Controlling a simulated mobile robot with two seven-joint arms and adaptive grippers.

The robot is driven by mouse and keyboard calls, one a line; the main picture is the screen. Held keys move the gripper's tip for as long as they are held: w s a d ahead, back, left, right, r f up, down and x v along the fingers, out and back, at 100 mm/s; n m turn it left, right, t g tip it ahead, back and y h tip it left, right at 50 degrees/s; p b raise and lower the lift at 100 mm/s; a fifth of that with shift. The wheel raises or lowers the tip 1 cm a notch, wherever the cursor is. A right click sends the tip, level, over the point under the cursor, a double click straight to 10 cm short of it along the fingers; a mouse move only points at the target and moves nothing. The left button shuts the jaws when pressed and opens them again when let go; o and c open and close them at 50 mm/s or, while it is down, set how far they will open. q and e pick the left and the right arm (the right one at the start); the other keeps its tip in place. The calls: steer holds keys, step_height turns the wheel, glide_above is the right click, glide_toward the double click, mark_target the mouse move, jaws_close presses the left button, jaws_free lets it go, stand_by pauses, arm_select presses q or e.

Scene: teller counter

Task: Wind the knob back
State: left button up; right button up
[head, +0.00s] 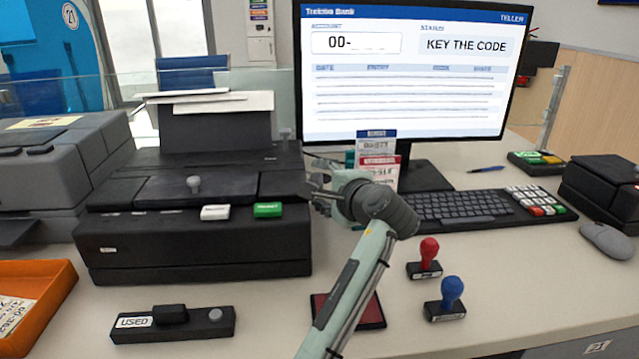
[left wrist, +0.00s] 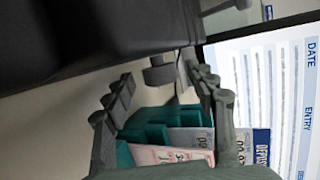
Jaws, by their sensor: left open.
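The black printer (head: 200,245) stands left of the monitor, with papers in its rear feed. In the left wrist view a dark grey round knob (left wrist: 160,73) sticks out from the side of the black printer body (left wrist: 60,50). My left gripper (head: 318,190) is at the printer's right side in the head view. In the left wrist view its two fingers (left wrist: 162,90) are apart, with the knob beyond and between their tips; I see no clear contact. In the head view this side knob cannot be made out behind the gripper. My right gripper is not in view.
A teal holder with slips (left wrist: 165,140) stands close to my left gripper. The monitor (head: 405,75) and keyboard (head: 460,207) are to the right. A red stamp (head: 428,252), a blue stamp (head: 451,295) and a dark red pad (head: 370,312) lie in front.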

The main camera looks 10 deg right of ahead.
arm_select(q)
steer(key=shift+w+a+f, duration=0.15)
steer(key=shift+w, duration=0.25)
steer(key=shift+c, duration=0.6)
steer(key=c, duration=1)
steer(key=shift+c, duration=0.2)
steer(key=g, duration=0.3)
steer(key=shift+w+r+m+g+h, duration=0.15)
steer(key=shift+r+m+g+h, duration=0.15)
steer(key=shift+r+m, duration=0.1)
steer(key=shift+w+m+g, duration=0.1)
steer(key=shift+m+g, duration=0.2)
steer(key=shift+g, duration=1.1)
